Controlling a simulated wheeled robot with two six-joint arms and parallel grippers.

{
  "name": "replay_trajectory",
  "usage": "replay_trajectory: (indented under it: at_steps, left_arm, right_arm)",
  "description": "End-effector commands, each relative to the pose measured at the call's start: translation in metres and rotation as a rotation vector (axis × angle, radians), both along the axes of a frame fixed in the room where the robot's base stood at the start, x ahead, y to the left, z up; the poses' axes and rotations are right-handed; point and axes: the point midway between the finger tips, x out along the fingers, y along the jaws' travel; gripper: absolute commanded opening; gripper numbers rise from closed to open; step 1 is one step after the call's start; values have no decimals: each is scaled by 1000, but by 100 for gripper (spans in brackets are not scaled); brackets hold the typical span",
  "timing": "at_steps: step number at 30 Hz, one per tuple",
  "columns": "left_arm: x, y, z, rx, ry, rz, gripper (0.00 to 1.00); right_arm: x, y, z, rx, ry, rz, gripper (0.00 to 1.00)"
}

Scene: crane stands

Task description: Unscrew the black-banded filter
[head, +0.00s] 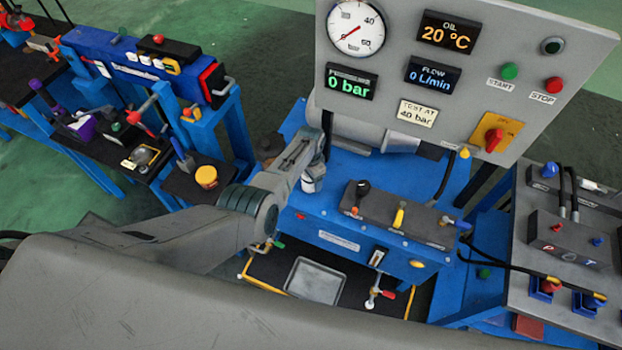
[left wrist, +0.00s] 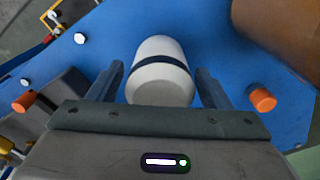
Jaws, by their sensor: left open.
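The black-banded filter (left wrist: 160,88) is a pale rounded cylinder with one dark band, standing out from the blue top of the bench in the left wrist view. In the head view the filter (head: 312,182) shows small, partly hidden by my left gripper. My left gripper (left wrist: 160,70) is open, with one finger on each side of the filter. A gap shows between the filter and the fingers. My right gripper is not in view.
A brown cylinder (left wrist: 285,35) and an orange knob (left wrist: 263,100) lie close right of the fingers. In the head view, a dark valve block (head: 400,218) sits right of the filter, and the grey gauge panel (head: 450,75) rises behind. A metal tray (head: 315,280) lies below.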

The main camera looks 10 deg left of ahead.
Motion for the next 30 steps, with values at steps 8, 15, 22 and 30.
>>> replay_trajectory:
  at_steps: [8, 15, 22, 30]
  left_arm:
    - [0, 0, 0, 1, 1, -174, 72]
    - [0, 0, 1, 0, 0, -455, 72]
    - [-1, 0, 0, 0, 1, -605, 72]
    - [0, 0, 1, 0, 0, -893, 72]
  right_arm:
    - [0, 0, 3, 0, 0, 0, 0]
    - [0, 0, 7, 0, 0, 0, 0]
    - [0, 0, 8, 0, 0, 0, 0]
    - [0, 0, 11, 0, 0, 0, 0]
